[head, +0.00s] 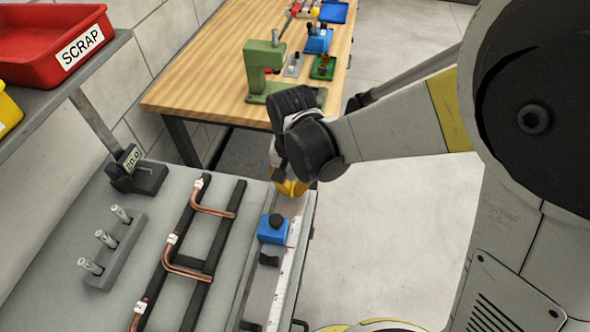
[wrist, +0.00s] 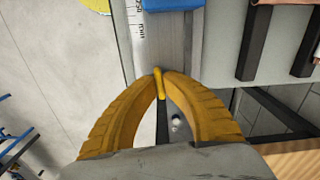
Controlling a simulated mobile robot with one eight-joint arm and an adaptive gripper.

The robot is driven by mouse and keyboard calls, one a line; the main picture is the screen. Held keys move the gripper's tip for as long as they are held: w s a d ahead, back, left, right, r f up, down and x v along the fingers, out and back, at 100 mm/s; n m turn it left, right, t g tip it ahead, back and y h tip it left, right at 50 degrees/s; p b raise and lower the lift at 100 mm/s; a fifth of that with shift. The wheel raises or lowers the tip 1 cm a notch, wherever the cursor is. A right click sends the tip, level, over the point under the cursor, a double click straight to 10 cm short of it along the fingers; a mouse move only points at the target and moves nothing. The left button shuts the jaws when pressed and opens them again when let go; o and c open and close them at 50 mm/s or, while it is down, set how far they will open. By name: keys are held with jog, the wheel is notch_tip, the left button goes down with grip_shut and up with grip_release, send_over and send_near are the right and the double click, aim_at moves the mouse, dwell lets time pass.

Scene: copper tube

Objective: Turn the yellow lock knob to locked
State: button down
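My gripper (head: 290,187) is at the far end of the metal rail with a printed scale (head: 281,290). In the wrist view its two yellow fingers (wrist: 161,74) are closed together at the tips. A thin yellow bar, the lock knob (wrist: 159,84), stands between the fingertips, and both tips appear to touch it. A dark strip lies below the knob. In the head view my gripper and wrist hide most of the knob. A blue block (head: 272,235) with a black knob on top sits on the rail, nearer than my gripper; its edge shows in the wrist view (wrist: 172,4).
Bent copper tubes (head: 187,272) lie on a black rack left of the rail. A red SCRAP bin (head: 50,45) is on a shelf. A wooden bench (head: 205,75) with tools stands behind.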

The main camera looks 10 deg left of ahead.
aim_at(293, 188)
jog(key=shift+m, duration=0.6)
jog(key=c, duration=1.5)
grip_release()
jog(key=shift+c, duration=0.2)
jog(key=shift+r, duration=0.1)
notch_tip(293, 188, up, 12)
jog(key=shift+d, duration=0.1)
